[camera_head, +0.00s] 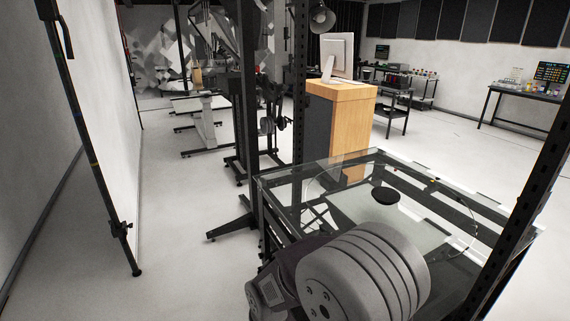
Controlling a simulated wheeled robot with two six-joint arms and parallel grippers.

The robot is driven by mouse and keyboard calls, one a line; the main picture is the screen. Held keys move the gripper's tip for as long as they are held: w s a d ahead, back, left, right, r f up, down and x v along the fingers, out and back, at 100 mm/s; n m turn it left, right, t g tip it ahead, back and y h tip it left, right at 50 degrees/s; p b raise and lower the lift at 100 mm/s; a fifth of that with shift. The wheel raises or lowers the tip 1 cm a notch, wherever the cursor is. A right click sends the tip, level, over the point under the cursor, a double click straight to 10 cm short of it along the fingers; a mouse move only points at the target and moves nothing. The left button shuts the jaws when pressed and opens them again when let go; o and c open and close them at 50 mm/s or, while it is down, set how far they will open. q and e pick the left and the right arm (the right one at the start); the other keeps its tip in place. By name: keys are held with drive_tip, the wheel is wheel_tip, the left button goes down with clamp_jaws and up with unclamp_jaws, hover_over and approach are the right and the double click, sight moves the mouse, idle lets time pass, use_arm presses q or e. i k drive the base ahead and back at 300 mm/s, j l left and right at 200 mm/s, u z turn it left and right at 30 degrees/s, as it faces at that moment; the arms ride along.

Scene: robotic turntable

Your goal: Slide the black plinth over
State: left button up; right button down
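A small round black disc, which looks like the black plinth (386,195), lies flat near the middle of a round clear plate. The plate is on a glass-topped table (290,172) with a dark frame, at the lower right of the head view. Nothing stands on the disc. Neither of my grippers is in view, and no fingertips show near the disc. A large grey ribbed cylinder (345,275) at the bottom hides the near part of the table.
A dark upright post (248,90) stands at the table's far left corner, and another (525,170) rises at the right. A wooden cabinet (353,110) with a monitor (340,57) stands behind. Open floor lies to the left.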

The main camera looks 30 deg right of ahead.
sight(383, 195)
drive_tip(key=i+z, duration=0.15)
drive_tip(key=i, duration=0.8)
drive_tip(key=i+j+z, duration=0.2)
drive_tip(key=i, duration=0.8)
drive_tip(key=i+l+z, duration=0.1)
drive_tip(key=i+z, duration=0.2)
drive_tip(key=z, duration=0.15)
drive_tip(key=i+z, duration=0.3)
drive_tip(key=z, duration=0.2)
drive_tip(key=i+j+z, duration=0.15)
drive_tip(key=i+z, duration=0.15)
drive_tip(key=z, duration=0.15)
drive_tip(key=i+l+z, duration=0.1)
drive_tip(key=i+z, duration=0.2)
drive_tip(key=z, duration=0.2)
drive_tip(key=i+z, duration=0.3)
drive_tip(key=z, duration=0.2)
